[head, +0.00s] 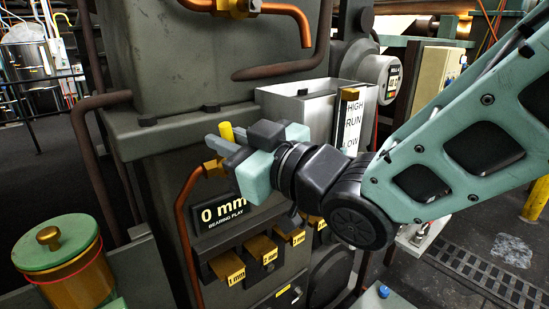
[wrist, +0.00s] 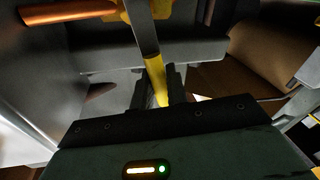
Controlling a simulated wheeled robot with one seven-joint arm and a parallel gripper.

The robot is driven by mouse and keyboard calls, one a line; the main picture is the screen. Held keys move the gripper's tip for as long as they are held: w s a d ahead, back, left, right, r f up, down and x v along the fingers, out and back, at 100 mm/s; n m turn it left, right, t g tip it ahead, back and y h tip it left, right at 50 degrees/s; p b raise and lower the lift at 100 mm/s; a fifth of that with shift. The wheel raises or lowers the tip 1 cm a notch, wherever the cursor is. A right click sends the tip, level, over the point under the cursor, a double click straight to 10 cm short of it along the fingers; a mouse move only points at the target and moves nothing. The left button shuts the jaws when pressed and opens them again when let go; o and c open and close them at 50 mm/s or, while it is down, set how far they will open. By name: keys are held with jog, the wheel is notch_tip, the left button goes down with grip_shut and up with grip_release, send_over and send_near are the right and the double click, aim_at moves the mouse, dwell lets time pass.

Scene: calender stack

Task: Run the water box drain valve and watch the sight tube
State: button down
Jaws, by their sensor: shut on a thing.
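The metal water box (head: 290,108) is mounted on the grey machine housing. On its front a white sight gauge plate (head: 350,128) reads HIGH, RUN, LOW, with a brass fitting at its top. I cannot make out a water level. My gripper (head: 222,143) is left of the box, shut on a yellow handle (head: 227,132), whose top shows above the fingers. I take this to be the drain valve handle. In the wrist view the yellow handle (wrist: 156,72) runs down between the dark fingertips (wrist: 158,90). The valve body is mostly hidden.
A copper pipe (head: 186,215) runs down beside the gripper. Below are a "0 mm bearing play" sign (head: 222,211) and numbered brass blocks (head: 228,267). A green-lidded brass pot (head: 65,255) stands front left. A round gauge (head: 385,78) is behind the box. A floor grating (head: 490,275) lies at right.

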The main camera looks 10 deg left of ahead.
jog(key=m+b, duration=0.1)
jog(key=w+d+m+b, duration=0.1)
jog(key=b, duration=0.1)
jog(key=shift+f, duration=0.15)
jog(key=shift+w+r+m+t, duration=0.1)
jog(key=shift+r+m+t, duration=0.2)
jog(key=shift+m, duration=0.1)
jog(key=c, duration=1.4)
grip_release()
jog(key=shift+c, duration=0.2)
jog(key=shift+d+f, duration=0.1)
